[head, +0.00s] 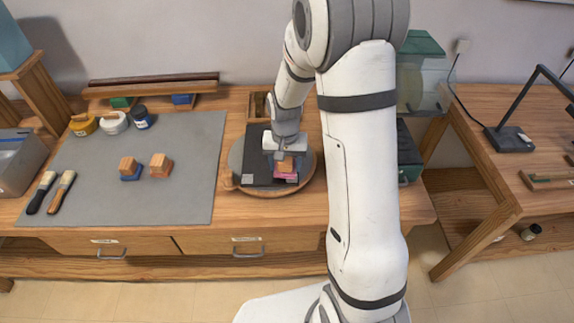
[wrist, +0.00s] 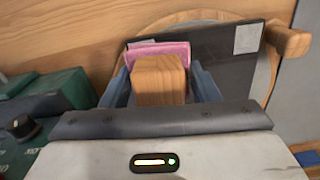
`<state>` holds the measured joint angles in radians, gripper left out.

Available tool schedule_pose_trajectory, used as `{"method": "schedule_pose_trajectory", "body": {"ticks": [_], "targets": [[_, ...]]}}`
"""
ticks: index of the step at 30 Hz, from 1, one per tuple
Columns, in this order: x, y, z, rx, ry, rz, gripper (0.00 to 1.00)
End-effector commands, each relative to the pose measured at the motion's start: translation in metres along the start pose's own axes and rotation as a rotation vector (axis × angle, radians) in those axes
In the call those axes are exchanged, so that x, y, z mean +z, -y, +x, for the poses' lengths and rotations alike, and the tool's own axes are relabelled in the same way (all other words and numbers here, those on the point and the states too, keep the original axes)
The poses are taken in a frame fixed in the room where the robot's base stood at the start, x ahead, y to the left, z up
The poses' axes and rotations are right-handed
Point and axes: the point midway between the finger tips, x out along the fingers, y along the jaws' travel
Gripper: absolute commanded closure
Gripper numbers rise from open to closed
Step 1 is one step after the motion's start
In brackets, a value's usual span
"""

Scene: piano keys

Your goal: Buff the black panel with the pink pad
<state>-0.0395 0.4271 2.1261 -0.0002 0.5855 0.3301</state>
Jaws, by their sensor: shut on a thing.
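The black panel (head: 259,156) lies on a round wooden turntable (head: 304,181) near the right end of the bench. It also shows in the wrist view (wrist: 222,65), with a pale grey square (wrist: 248,38) near one corner. My gripper (head: 284,162) is shut on the wooden block handle of the pink pad (head: 285,177). In the wrist view the handle (wrist: 160,80) sits between my two fingers, with the pink pad (wrist: 158,52) showing behind it. The pad is over the panel's near right part; whether it touches the panel I cannot tell.
A grey mat (head: 180,205) on the left holds two other wood-handled pads (head: 145,168), several jars (head: 112,122) and two brushes (head: 60,190). A green box (head: 409,155) stands close right of the turntable. The mat's front part is clear.

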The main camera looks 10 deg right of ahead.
Motion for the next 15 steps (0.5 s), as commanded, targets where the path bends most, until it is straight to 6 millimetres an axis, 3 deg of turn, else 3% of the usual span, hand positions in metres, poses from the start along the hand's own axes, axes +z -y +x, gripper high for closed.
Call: {"method": "schedule_pose_trajectory", "body": {"ticks": [9, 15], "targets": [[0.0, 0.0, -0.043, 0.001, 0.002, 0.0, 0.69], [0.0, -0.001, -0.056, 0.001, 0.002, 0.001, 0.69]]}}
